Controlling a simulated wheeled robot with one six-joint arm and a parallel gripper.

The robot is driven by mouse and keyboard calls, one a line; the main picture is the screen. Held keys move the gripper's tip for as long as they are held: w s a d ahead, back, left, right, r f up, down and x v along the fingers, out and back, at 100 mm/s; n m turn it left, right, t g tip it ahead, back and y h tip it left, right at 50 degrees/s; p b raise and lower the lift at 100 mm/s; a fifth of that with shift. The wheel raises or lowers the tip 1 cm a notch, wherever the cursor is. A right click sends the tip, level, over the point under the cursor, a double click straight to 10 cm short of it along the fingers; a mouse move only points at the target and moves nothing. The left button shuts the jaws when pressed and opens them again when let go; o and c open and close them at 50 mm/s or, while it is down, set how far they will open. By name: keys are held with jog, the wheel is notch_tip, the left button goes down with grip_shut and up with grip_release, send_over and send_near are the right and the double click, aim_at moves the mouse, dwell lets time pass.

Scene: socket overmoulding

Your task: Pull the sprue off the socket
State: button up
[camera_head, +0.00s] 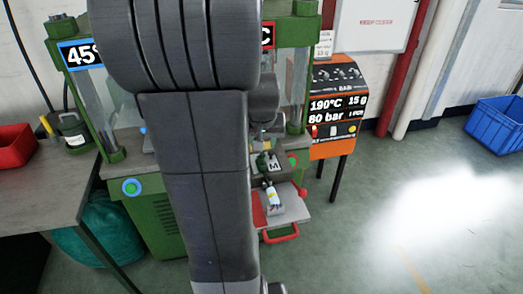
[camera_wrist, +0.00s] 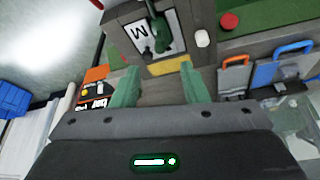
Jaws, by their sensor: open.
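My gripper (camera_wrist: 158,78) is open in the wrist view, with its two green fingers apart and nothing seen between them but a yellow strip beyond. Past the fingertips is a grey block marked M (camera_wrist: 138,32). A dark green piece (camera_wrist: 160,28) lies on it, apart from the fingers; I cannot tell which part of it is socket and which is sprue. In the head view the M block (camera_head: 275,163) shows to the right of my arm, with the dark green piece (camera_head: 263,161) on it. My arm hides much of the press there.
The green press (camera_head: 150,215) stands behind my arm. An orange control panel (camera_head: 335,105) is to its right. A blue crate (camera_head: 497,122) is on the floor at right. Plates with blue and orange handles (camera_wrist: 265,70) are at the right in the wrist view.

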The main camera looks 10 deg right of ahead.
aim_at(262, 154)
jog(key=x, duration=0.9)
jog(key=shift+w+f, duration=0.1)
jog(key=shift+f, duration=0.05)
grip_shut()
jog(key=c, duration=0.8)
grip_release()
grip_shut()
jog(key=shift+a, duration=0.1)
jog(key=shift+r, duration=0.25)
jog(key=shift+r+p, duration=1.95)
jog(key=shift+r, duration=0.85)
